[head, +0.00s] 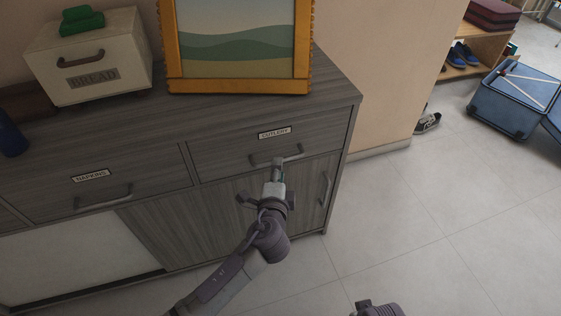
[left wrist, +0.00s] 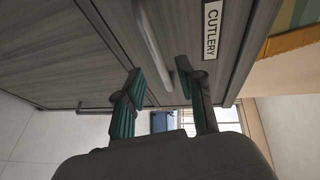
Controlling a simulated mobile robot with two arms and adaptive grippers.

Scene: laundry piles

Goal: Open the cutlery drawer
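The cutlery drawer (head: 235,147) is the right-hand top drawer of a grey wood-grain cabinet, labelled CUTLERY (head: 274,133). Its front looks flush with the cabinet, so it appears shut. Its bar handle (head: 262,161) is grey; in the left wrist view the handle (left wrist: 151,35) runs in the gap between my fingertips. My right gripper's fingers are not seen.
A napkins drawer (head: 140,181) is left of the cutlery drawer, with cupboard doors (head: 180,228) below. A bread box (head: 125,83) and a gold-framed picture (head: 305,50) stand on the cabinet top. Open tiled floor (head: 420,220) lies to the right, with a blue suitcase (head: 500,110) beyond.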

